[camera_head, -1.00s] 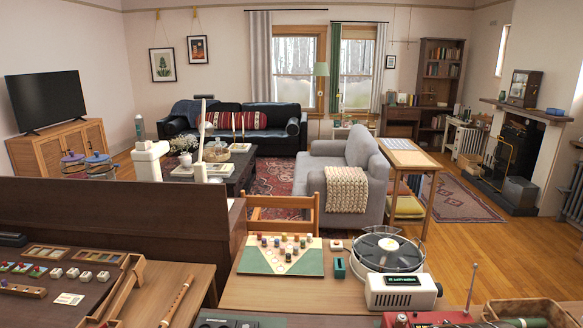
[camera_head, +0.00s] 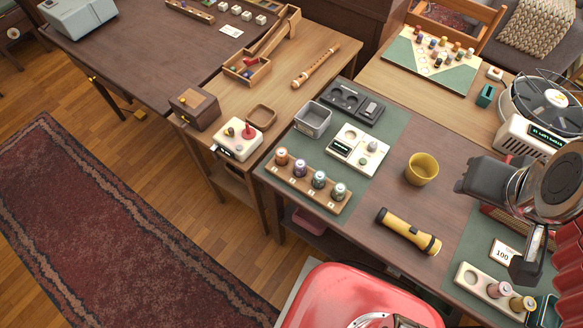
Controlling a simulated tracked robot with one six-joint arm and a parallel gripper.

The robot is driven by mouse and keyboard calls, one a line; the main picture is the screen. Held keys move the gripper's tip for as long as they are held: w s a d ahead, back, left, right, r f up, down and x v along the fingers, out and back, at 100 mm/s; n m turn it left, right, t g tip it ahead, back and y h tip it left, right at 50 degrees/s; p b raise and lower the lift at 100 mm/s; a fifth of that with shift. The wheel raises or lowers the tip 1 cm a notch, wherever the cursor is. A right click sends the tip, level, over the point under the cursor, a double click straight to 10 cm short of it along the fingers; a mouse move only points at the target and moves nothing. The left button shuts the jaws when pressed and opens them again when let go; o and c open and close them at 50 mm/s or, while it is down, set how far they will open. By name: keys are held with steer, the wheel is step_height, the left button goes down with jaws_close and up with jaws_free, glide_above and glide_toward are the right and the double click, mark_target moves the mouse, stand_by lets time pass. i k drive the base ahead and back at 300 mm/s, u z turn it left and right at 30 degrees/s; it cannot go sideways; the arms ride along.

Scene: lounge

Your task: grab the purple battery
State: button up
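The purple battery (camera_head: 301,168) stands upright in a wooden holder (camera_head: 298,191) on the near left part of the workbench. It is second from the left in a row, between a copper-brown battery (camera_head: 282,157) and a green battery (camera_head: 319,180). A teal-topped battery (camera_head: 338,190) stands at the row's right end. Its top shows clearly and nothing covers it.
A yellow flashlight (camera_head: 408,231) and a yellow cup (camera_head: 421,168) are right of the holder. Floor at left is clear.

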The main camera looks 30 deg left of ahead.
mark_target(300, 165)
steer(key=u, duration=0.85)
steer(key=k, duration=1.05)
steer(key=u, duration=0.4)
steer(key=i, duration=1)
steer(key=z, duration=0.05)
